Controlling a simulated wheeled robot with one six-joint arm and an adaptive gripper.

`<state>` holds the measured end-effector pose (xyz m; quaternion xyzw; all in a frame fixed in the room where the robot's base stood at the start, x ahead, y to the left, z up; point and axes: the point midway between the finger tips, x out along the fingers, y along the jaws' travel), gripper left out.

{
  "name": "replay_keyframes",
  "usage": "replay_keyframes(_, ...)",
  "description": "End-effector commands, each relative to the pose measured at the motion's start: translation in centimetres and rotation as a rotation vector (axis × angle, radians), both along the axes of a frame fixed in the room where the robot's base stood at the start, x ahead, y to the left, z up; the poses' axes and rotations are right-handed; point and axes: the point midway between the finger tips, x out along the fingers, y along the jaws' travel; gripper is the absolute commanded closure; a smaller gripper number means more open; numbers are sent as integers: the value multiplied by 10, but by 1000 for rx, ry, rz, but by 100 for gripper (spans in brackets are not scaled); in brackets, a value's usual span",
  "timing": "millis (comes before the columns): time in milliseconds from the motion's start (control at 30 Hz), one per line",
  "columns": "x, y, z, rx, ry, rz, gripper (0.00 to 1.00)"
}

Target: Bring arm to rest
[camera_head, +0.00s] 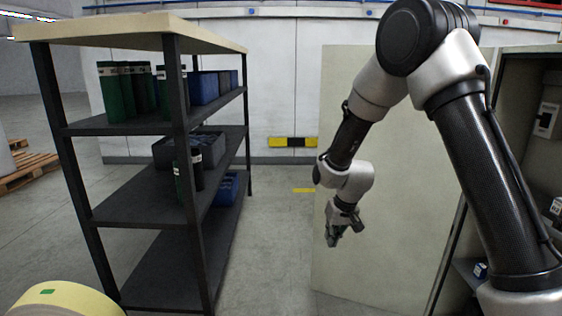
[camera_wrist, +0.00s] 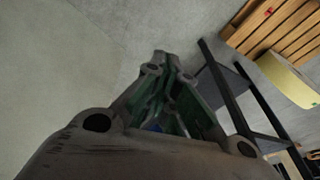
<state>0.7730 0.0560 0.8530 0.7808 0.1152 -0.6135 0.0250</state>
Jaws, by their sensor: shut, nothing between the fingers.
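My arm is bent over at the right of the head view, with its elbow at the top and its wrist hanging down near the middle. My gripper (camera_head: 338,236) points down in front of a pale cabinet panel (camera_head: 385,190), with nothing seen in it. In the wrist view my gripper (camera_wrist: 160,60) has its fingertips together and is empty. The fingers hide part of the floor beneath.
A dark shelf rack (camera_head: 150,180) stands at the left with green cylinders (camera_head: 112,92) and blue bins (camera_head: 204,87). A yellowish roll (camera_head: 65,300) is at the bottom left. A wooden pallet (camera_head: 28,165) lies at the far left. Bare floor (camera_head: 270,235) separates rack and cabinet.

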Motion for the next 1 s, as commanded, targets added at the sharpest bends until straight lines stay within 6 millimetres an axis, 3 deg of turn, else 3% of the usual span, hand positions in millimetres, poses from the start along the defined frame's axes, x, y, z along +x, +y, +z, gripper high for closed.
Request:
replay_keyframes(33,-24,-18,30,-10,42,2,100)
replay_keyframes(200,-112,-75,106,-57,175,-1,100)
replay_keyframes(400,-209,-136,175,-103,227,-34,100)
replay_keyframes(533,-260,-166,206,-118,187,-73,100)
replay_keyframes(700,-297,-190,235,-108,34,-139,100)
replay_keyframes(1000,-313,-204,269,-86,-138,-216,100)
